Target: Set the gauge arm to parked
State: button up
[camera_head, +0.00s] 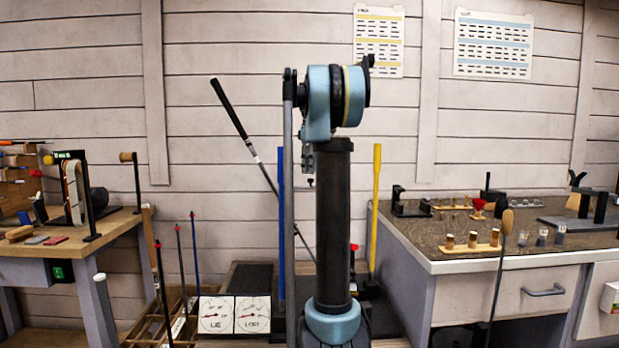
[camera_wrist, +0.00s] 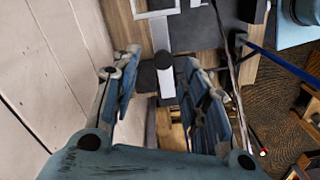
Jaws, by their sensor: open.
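My gripper (camera_wrist: 162,66) is open in the wrist view, its two blue-grey fingers spread apart. Between and beyond the fingertips is a dark upright piece with a pale rounded end (camera_wrist: 165,78); nothing shows clamped. I cannot tell for sure which part is the gauge arm. In the head view, two dials marked LIE (camera_head: 215,315) and LOFT (camera_head: 252,315) stand low at the centre. A blue bar (camera_head: 281,220) and a yellow bar (camera_head: 375,205) rise behind my arm. My gripper is hidden in the head view, and my arm covers the middle of the bench machine.
A blue rod (camera_wrist: 280,65) crosses the wrist view's right side. A left bench (camera_head: 105,232) and right counter (camera_head: 405,240) carry tools. A rack with several shafts (camera_head: 180,322) stands lower left.

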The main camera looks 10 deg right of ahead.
notch_tip(320, 180, up, 8)
dwell(0.4)
jog(key=s+a+f+m+t, duration=0.1)
jog(key=s+a+f+m, duration=0.2)
jog(key=s+f, duration=0.6)
jog(key=s+a+f+m, duration=0.35)
jog(key=s+f, duration=0.35)
jog(key=s, duration=0.4)
jog(key=s+a+f+m, duration=0.2)
jog(key=s+f, duration=0.8)
jog(key=f, duration=0.3)
jog(key=s+a+f+m+t, duration=0.1)
jog(key=s+a+f+m, duration=0.1)
jog(key=s+f, duration=0.8)
notch_tip(320, 180, down, 4)
jog(key=shift+s+f+m, duration=0.1)
jog(key=shift+s+m, duration=0.15)
jog(key=shift+m, duration=0.1)
jog(key=shift+w, duration=0.1)
jog(key=shift+w+f, duration=0.2)
jog(key=shift+w, duration=0.15)
